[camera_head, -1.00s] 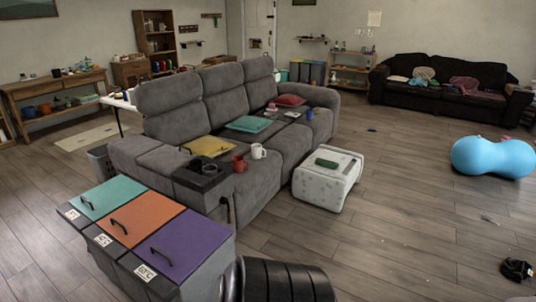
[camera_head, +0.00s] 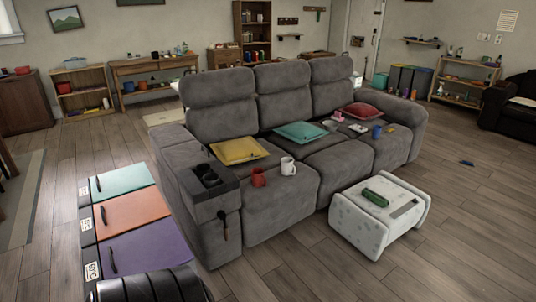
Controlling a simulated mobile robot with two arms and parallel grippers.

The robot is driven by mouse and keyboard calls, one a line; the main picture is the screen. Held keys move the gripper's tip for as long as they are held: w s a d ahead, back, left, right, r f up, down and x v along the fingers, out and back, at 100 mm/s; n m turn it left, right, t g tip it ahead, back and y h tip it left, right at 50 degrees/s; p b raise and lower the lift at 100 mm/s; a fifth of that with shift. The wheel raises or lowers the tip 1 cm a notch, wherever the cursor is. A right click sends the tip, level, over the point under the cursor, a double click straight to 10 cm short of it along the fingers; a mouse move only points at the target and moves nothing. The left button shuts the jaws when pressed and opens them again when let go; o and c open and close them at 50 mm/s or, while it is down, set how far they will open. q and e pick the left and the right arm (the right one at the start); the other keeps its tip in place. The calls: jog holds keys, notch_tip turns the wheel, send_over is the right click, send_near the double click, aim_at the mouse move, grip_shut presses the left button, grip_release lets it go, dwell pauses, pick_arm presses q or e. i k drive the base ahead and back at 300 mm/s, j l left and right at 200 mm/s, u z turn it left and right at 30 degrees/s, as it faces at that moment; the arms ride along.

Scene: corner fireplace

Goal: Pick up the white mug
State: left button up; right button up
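The white mug (camera_head: 288,166) stands upright on the grey sofa (camera_head: 266,205), on a seat near its left end. A red mug (camera_head: 258,177) stands just left of it, apart from it. A yellow cushion (camera_head: 238,150) lies behind the two mugs. Neither of my grippers shows in the head view, so their state cannot be seen.
A white box-like table (camera_head: 370,240) with a green object (camera_head: 376,197) on it stands in front of the sofa. Bins with teal, orange and purple lids (camera_head: 148,250) stand at the lower left. The floor (camera_head: 290,275) between them is clear.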

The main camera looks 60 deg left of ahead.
aim_at(287, 166)
jog(key=i+j+u, duration=0.15)
jog(key=i+u, duration=0.15)
jog(key=i, duration=0.6)
jog(key=i+u, duration=0.3)
jog(key=i, duration=0.55)
